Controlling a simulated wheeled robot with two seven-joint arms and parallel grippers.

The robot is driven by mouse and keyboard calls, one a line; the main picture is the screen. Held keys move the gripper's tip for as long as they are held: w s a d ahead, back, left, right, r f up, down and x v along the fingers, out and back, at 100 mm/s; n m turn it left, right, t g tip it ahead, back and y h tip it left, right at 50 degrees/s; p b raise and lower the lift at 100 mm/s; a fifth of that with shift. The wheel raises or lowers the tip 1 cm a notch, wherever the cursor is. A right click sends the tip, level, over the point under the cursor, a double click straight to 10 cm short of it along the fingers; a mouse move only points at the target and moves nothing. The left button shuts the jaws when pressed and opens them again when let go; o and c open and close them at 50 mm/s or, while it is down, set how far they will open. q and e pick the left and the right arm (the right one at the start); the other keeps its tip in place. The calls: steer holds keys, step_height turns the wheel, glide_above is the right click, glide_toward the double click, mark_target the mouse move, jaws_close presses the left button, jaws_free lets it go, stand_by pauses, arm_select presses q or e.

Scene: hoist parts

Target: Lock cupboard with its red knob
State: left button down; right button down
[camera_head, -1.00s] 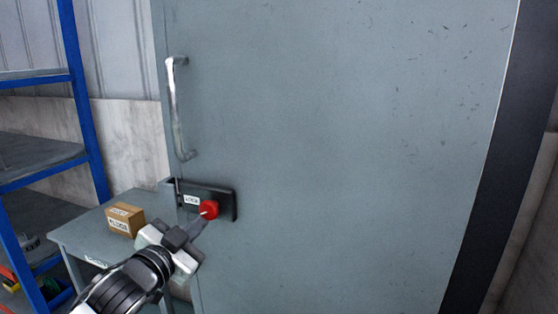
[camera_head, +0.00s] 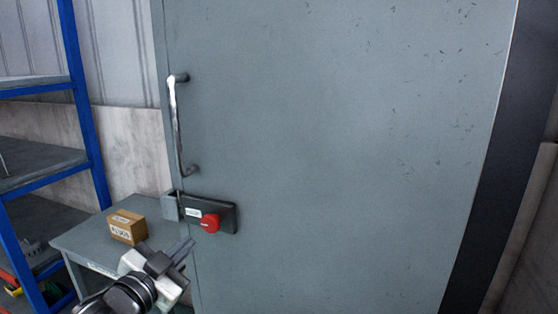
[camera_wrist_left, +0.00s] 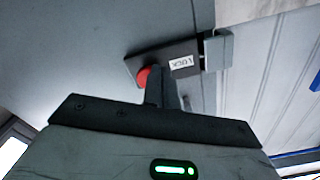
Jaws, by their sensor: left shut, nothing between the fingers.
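The grey cupboard (camera_head: 330,150) has its door shut, with a long metal handle (camera_head: 176,125) near its left edge. Below the handle is a dark lock plate (camera_head: 225,213) with a white label. The red knob (camera_head: 210,223) sticks out of the plate. My left gripper (camera_head: 187,247) is shut and empty, just below and left of the knob, apart from it in the head view. In the left wrist view the red knob (camera_wrist_left: 144,77) is partly hidden behind the fingers (camera_wrist_left: 163,90), and the label (camera_wrist_left: 181,62) reads LOCK. My right gripper is not in view.
A small grey table (camera_head: 90,236) stands left of the cupboard with a cardboard box (camera_head: 127,227) on it. A blue-framed shelf (camera_head: 85,110) stands at the far left.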

arm_select(q)
steer(key=v, duration=0.2)
steer(key=shift+s+a, duration=0.1)
steer(key=shift+s, duration=0.15)
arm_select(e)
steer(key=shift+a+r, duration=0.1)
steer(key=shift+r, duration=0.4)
arm_select(q)
steer(key=s+d+f+n+g+y, duration=0.1)
steer(key=s+d+f+n+g, duration=0.1)
steer(key=s+f, duration=0.9)
steer(key=s+d+f+n+g+y, duration=0.2)
steer(key=s+f+n+g, duration=0.2)
steer(key=s+f, duration=0.7)
step_height(320, 180, down, 3)
steer(key=shift+s+d+f+n+g, duration=0.1)
steer(key=shift+s+d+n+g, duration=0.2)
steer(key=shift+n, duration=0.4)
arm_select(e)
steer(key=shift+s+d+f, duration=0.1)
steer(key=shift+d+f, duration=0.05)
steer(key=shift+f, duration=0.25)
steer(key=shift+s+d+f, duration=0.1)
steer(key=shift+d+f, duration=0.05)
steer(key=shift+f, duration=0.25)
